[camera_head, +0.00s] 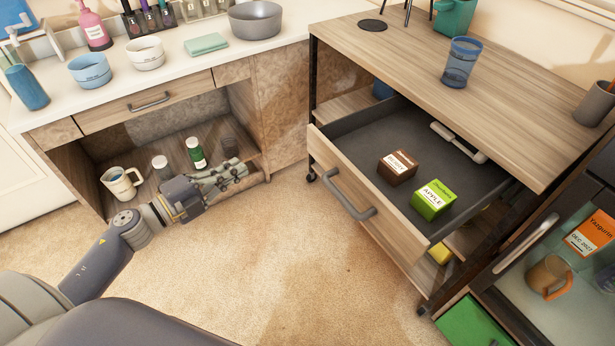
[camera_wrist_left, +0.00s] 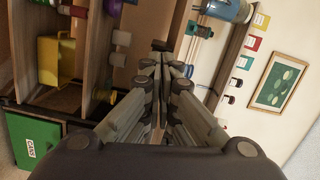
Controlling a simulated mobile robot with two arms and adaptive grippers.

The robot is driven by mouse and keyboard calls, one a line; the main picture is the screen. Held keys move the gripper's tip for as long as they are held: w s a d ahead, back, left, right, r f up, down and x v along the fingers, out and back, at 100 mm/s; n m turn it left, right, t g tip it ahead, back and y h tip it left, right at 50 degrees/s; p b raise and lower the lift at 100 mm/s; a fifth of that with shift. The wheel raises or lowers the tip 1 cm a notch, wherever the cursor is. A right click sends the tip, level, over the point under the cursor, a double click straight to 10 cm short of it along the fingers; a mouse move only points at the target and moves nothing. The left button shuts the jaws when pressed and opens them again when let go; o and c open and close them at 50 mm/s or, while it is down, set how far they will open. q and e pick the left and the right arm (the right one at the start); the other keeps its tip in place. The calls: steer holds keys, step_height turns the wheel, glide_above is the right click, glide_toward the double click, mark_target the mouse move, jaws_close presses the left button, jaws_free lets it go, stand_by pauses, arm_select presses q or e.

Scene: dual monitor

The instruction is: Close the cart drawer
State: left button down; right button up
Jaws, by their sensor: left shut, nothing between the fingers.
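The cart (camera_head: 490,75) stands at the right in the head view. Its top drawer (camera_head: 375,190) is pulled well out, with a wooden front and a dark grey handle (camera_head: 352,200). A brown box (camera_head: 397,168) and a green apple box (camera_head: 433,200) lie inside it. My left gripper (camera_head: 240,170) is shut and empty, in front of the counter's open shelf and to the left of the drawer front, apart from it. It also shows shut in the left wrist view (camera_wrist_left: 160,62). My right gripper is not in view.
The counter (camera_head: 185,50) at the left holds bowls, bottles and a folded green cloth. A blue cup (camera_head: 460,62) stands on the cart top. A green bin (camera_head: 472,325) is at the lower right. The carpet between counter and cart is clear.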

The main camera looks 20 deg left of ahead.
arm_select(q)
steer(key=s+d+r+m+g+h+b, duration=0.2)
steer(key=d+m+h, duration=0.1)
steer(key=d+m, duration=0.1)
glide_toward(313, 144)
steer(key=x, duration=0.6)
steer(key=shift+p, duration=0.35)
steer(key=shift+w+d+f, duration=0.1)
steer(key=shift+w+d, duration=0.2)
steer(key=shift+w, duration=0.1)
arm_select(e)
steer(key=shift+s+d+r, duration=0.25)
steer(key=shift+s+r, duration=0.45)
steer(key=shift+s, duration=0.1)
arm_select(q)
steer(key=shift+w+d, duration=0.1)
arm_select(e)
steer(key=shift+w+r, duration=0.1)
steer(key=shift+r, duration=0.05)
